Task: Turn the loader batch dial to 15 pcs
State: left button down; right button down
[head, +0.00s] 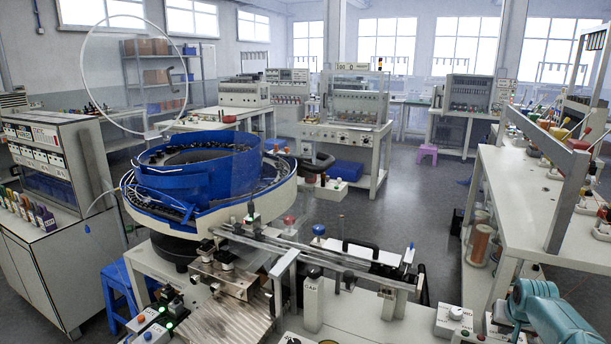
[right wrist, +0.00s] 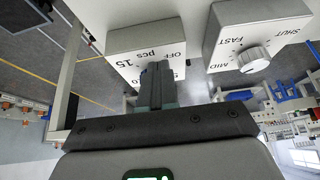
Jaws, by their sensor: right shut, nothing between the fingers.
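The batch dial's box (right wrist: 146,40) is pale, marked OFF, 15 pcs and a partly hidden figure, and appears upside down in the right wrist view. My right gripper (right wrist: 157,72) is shut and empty, its dark fingers right in front of this dial. The fingers cover the knob, so its pointer and setting are hidden, and I cannot tell whether they touch it. In the head view the batch box (head: 496,324) shows only partly beside my teal right arm, which hides the gripper's fingers. My left gripper is not in view.
A second dial box (right wrist: 255,42), marked SHUT, FAST and MID, stands close beside it; its white knob (head: 456,313) shows in the head view. The blue bowl feeder (head: 195,175) and the metal track (head: 320,255) lie left. A white bench (head: 545,190) stands at right.

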jog(key=shift+f+b, duration=0.1)
jog(key=shift+b, duration=0.4)
jog(key=shift+s+a+b, duration=0.2)
jog(key=shift+b, duration=0.1)
notch_tip(320, 180, up, 6)
jog(key=p, duration=0.5)
